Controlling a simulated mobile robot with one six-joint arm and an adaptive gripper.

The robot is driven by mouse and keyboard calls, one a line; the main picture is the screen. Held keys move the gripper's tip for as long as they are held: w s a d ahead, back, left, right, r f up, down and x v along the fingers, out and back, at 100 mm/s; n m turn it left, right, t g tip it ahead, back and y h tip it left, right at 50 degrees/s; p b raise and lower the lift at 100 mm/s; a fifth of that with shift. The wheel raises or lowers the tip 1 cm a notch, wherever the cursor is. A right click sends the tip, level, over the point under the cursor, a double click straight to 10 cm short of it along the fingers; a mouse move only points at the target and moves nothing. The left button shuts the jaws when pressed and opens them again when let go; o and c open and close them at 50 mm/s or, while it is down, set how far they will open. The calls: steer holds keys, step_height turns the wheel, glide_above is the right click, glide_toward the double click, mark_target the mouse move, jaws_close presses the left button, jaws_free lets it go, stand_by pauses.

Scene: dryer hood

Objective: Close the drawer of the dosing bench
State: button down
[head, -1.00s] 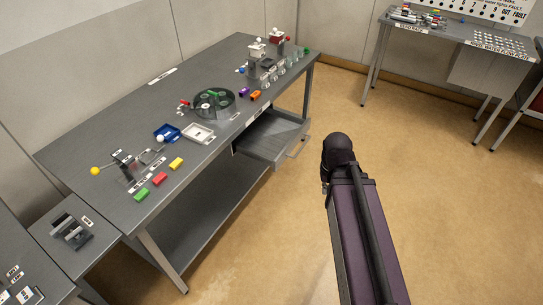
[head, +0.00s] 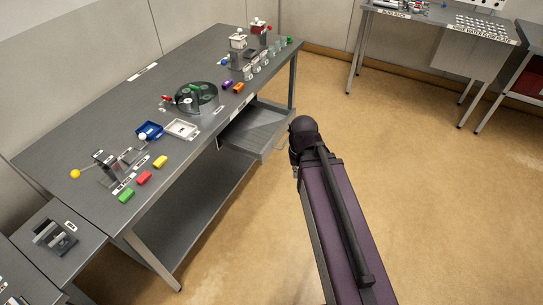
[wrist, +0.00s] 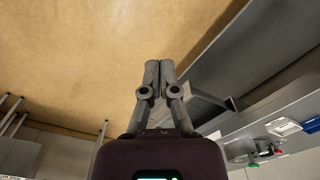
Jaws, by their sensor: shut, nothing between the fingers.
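The dosing bench (head: 95,120) is a long grey table at the left of the head view. Its grey drawer (head: 256,131) stands pulled out under the front edge, and it looks empty. My arm reaches up beside the drawer in the head view and covers part of its front and handle; my gripper's fingers are hidden there. In the wrist view my gripper (wrist: 158,72) is shut and empty, its two fingers side by side. The drawer (wrist: 203,105) shows behind and to the right of the fingers in that view. I cannot tell whether the fingers touch it.
The bench top holds a round carousel (head: 197,97), a blue tray (head: 149,131), a white tray (head: 181,129), coloured blocks (head: 144,178) and small devices. A lower shelf (head: 195,205) lies beneath. Another table (head: 440,30) stands at the far right. The floor (head: 420,190) between is clear.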

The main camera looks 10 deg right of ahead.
steer(key=w+d+f+m+t+y+b, duration=0.2)
steer(key=w+f+m+y+b, duration=0.1)
steer(key=w+f+m+b, duration=0.5)
steer(key=w+d+f+m+t+y+b, duration=0.2)
steer(key=w+f+m+b, duration=0.6)
steer(key=w+m+b, duration=0.5)
steer(key=w+m+t+y, duration=0.1)
steer(key=w+m+y, duration=0.1)
steer(key=m, duration=0.1)
steer(key=shift+d+f+m, duration=0.15)
steer(key=shift+d+m, duration=0.15)
steer(key=shift+m, duration=0.1)
steer(key=shift+w+a+f+b, duration=0.1)
steer(key=shift+w+f+b, duration=0.05)
steer(key=shift+b, duration=0.15)
steer(key=b, duration=0.7)
glide_toward(266, 157)
steer(key=x, duration=0.5)
steer(key=shift+f, duration=0.5)
steer(key=shift+w+a, duration=0.2)
steer(key=shift+a, duration=0.25)
